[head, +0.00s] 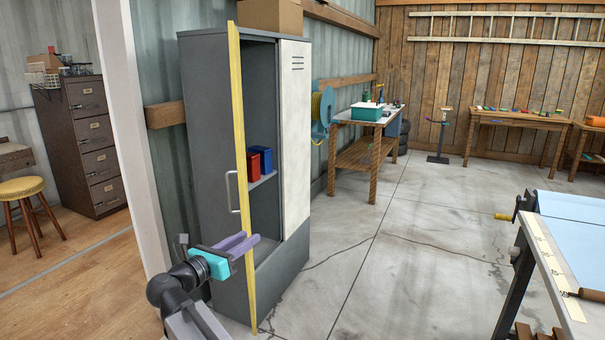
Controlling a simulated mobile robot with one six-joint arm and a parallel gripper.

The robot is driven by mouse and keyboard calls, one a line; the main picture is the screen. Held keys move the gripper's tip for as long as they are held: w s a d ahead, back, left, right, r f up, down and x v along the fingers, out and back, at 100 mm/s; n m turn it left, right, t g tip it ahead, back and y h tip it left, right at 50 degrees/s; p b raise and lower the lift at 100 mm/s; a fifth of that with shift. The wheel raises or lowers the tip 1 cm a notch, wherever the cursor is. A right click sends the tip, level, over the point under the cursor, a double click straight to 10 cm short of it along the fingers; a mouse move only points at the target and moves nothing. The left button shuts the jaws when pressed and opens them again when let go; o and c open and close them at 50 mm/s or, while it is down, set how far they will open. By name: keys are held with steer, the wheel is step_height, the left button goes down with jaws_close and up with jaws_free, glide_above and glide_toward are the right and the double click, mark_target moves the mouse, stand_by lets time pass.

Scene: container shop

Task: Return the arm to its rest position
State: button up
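My gripper (246,240), with purple fingers on a teal body, is at the lower left in the head view. Its two fingers look parted, with a narrow gap and nothing visible between them. They point up and right, in front of the lower part of the locker's yellow door (241,130). I cannot tell whether they touch it. The grey locker (205,120) stands behind my arm, with the yellow door swung out and seen edge-on. A door handle (231,191) is above the gripper. The cream door (296,130) covers the locker's right side.
A red binder-like box (266,160) and a blue one (253,163) stand inside the locker. A filing cabinet (90,140) and a yellow stool (25,188) are at left. A blue-topped table (575,235) is at right. The concrete floor between is clear.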

steer(key=w+d+f+n+t+p, duration=0.1)
steer(key=w+d+f+n+p, duration=0.25)
steer(key=d+f, duration=0.6)
steer(key=w+d+f+n+p, duration=0.2)
steer(key=w+d+f+n, duration=0.3)
steer(key=d, duration=0.8)
steer(key=s+d+f+n+g+y+p, duration=0.1)
steer(key=s+d+f+n+y, duration=0.25)
steer(key=f, duration=0.55)
steer(key=d+f+n+y+p, duration=0.2)
steer(key=f+n+y, duration=0.2)
steer(key=f+n, duration=0.4)
steer(key=s+f+n+g+y+p, duration=0.3)
steer(key=s+f+n+g, duration=0.75)
steer(key=s+f, duration=1.25)
steer(key=s+d+n+g, duration=0.1)
steer(key=s+n+g, duration=0.2)
steer(key=s, duration=0.5)
steer(key=s+d+r+n+g, duration=0.1)
steer(key=s+d+n+g, duration=0.1)
steer(key=s, duration=0.6)
steer(key=s+d+n+g+b, duration=0.1)
steer(key=s+n+g, duration=0.3)
steer(key=s, duration=0.4)
steer(key=shift+s+d+r+n+g+h, duration=0.2)
steer(key=shift+s+d+n+g+h, duration=0.2)
steer(key=shift+n, duration=0.25)
